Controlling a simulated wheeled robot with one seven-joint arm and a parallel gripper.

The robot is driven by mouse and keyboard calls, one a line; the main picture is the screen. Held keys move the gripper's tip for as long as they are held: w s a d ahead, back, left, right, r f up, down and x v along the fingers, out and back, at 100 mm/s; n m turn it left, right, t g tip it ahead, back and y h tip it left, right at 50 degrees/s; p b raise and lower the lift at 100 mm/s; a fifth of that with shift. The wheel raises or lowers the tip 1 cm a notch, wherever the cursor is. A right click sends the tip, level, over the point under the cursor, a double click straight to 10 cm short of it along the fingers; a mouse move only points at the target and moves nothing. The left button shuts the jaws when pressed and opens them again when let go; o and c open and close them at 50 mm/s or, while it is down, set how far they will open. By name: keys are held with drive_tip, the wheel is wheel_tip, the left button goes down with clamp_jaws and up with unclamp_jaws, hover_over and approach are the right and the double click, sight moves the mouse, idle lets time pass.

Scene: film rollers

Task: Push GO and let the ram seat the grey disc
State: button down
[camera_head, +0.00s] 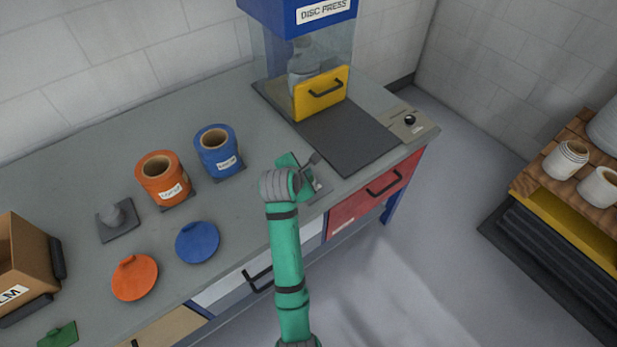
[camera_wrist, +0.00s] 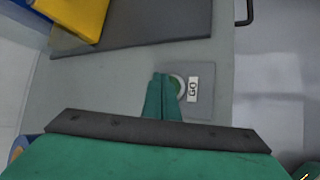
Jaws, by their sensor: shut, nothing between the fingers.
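The disc press (camera_head: 297,12) has a blue top, clear walls and a yellow door (camera_head: 321,92) with a black handle, upright at its front. A grey shape (camera_head: 303,62) stands inside; I cannot tell the grey disc from the ram or roller there. Contact is unclear. In the head view my gripper (camera_head: 312,162) is over the bench's front part.
Orange (camera_head: 163,180) and blue (camera_head: 218,152) rollers stand left of my arm, with orange (camera_head: 134,278) and blue (camera_head: 197,242) discs lying nearer. A dark mat (camera_head: 345,140) lies before the press. A panel with a black knob (camera_head: 410,120) is at the right. A cardboard box (camera_head: 25,262) is far left.

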drive_tip(key=shift+s+f, duration=0.1)
drive_tip(key=shift+f, duration=0.3)
drive_tip(key=shift+f, duration=0.45)
idle(0.8)
drive_tip(key=shift+r, duration=3.4)
